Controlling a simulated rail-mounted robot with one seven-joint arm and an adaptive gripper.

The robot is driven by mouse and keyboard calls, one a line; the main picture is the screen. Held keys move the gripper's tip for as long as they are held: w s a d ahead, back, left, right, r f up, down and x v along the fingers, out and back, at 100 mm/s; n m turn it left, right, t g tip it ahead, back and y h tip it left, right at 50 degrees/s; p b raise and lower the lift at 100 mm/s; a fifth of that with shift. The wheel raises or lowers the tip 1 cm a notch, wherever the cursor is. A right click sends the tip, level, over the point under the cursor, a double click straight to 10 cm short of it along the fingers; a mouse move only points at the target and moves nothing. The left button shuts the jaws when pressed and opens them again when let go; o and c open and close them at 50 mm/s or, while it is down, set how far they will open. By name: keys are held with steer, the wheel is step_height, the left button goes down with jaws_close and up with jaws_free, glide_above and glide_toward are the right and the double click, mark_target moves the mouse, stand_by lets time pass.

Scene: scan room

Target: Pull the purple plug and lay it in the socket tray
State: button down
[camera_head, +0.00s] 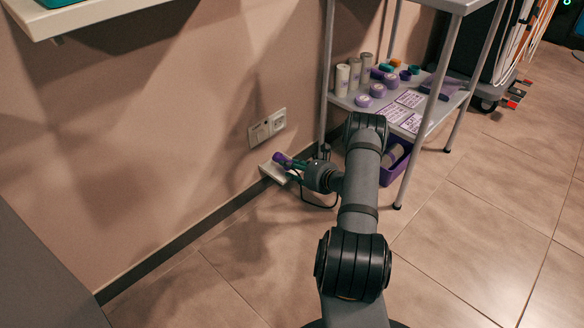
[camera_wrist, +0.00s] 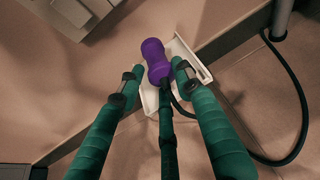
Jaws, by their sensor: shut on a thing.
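My gripper (camera_head: 296,164) is shut on the purple plug (camera_head: 281,158), with its teal fingers around it. In the wrist view the plug (camera_wrist: 155,60) lies between the fingertips (camera_wrist: 156,74), and a black cord runs from it to the right. The plug is clear of the white wall socket plate (camera_head: 267,128), below it. The white socket tray (camera_head: 271,173) is low against the wall, beneath the plug; its rim also shows in the wrist view (camera_wrist: 188,48). I cannot tell whether the plug touches the tray.
A grey metal shelf unit (camera_head: 327,75) stands close to the right of my gripper, with bottles and tape rolls on it. A purple bin (camera_head: 397,165) is under it. A white wall shelf (camera_head: 90,15) is at upper left. The tiled floor in front is clear.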

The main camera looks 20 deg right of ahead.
steer(key=shift+s+f, duration=0.1)
steer(key=shift+f, duration=0.35)
steer(key=c, duration=1.6)
jaws_free()
steer(key=shift+c, duration=0.2)
steer(key=shift+o, duration=0.6)
steer(key=shift+f, duration=0.25)
steer(key=o, duration=0.4)
steer(key=shift+r, duration=0.15)
steer(key=v, duration=1.2)
steer(key=shift+r, duration=0.1)
steer(key=x, duration=0.9)
